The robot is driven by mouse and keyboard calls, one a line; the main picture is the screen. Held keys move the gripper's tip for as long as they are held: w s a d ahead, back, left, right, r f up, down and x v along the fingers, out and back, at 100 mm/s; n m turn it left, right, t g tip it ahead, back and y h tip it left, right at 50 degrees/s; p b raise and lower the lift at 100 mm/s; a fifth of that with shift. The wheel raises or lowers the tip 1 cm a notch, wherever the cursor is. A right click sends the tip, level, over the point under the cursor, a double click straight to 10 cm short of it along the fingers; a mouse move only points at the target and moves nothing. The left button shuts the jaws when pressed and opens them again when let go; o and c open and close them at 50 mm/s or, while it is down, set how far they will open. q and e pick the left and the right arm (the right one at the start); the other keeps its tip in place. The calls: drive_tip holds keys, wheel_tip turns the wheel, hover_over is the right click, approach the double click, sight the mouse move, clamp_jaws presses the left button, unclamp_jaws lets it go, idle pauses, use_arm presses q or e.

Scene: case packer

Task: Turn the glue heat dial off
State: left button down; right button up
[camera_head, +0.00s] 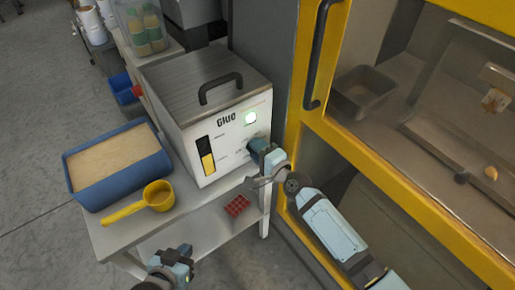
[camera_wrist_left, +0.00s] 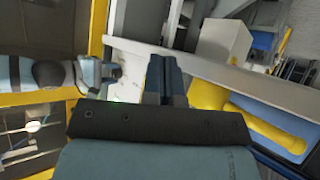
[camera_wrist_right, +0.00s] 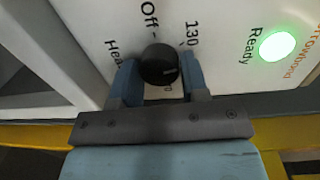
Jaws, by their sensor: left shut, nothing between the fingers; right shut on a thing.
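The glue machine (camera_head: 210,125) is a white and grey box marked "Glue" on the table. Its black heat dial (camera_wrist_right: 159,64) sits between the fingers of my right gripper (camera_wrist_right: 160,82), which is shut on it. In the head view, my right gripper (camera_head: 264,155) covers the dial. "Off", "130" and part of "Heat" show around the dial. A small pale mark on the knob faces the lower right, away from "Off". My left gripper (camera_head: 180,254) is shut and empty in front of the table; its fingers also show in the left wrist view (camera_wrist_left: 166,75).
A lit green "Ready" light (camera_wrist_right: 277,46) is beside the dial. A blue tub (camera_head: 80,190) and a yellow scoop (camera_head: 157,195) stand left on the table (camera_head: 190,215). A yellow-framed machine (camera_head: 365,145) stands close on the right.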

drive_tip(key=shift+r+n+p, duration=0.1)
drive_tip(key=shift+n+p, duration=0.2)
drive_tip(key=shift+n, duration=0.6)
drive_tip(key=n+p, duration=0.1)
drive_tip(key=n, duration=0.2)
drive_tip(key=shift+n+h, duration=0.3)
drive_tip(key=shift+r+n+p, duration=0.1)
drive_tip(key=shift+n+p, duration=0.75)
drive_tip(key=shift+n, duration=0.35)
drive_tip(key=n+p, duration=0.1)
drive_tip(key=n, duration=0.2)
drive_tip(key=shift+s+h, duration=0.1)
drive_tip(key=shift+h, duration=0.2)
drive_tip(key=n+p, duration=0.1)
drive_tip(key=n, duration=0.1)
drive_tip(key=shift+a+n+t, duration=0.1)
drive_tip(key=shift+n+t, duration=0.2)
drive_tip(key=shift+n, duration=0.1)
use_arm(q)
drive_tip(key=r, duration=0.3)
drive_tip(key=shift+s+a+r+p, duration=0.15)
drive_tip(key=shift+s+a+p, duration=0.15)
drive_tip(key=shift+p, duration=0.1)
use_arm(e)
drive_tip(key=shift+n, duration=0.6)
use_arm(q)
drive_tip(key=shift+r, duration=0.1)
use_arm(e)
drive_tip(key=o, duration=0.9)
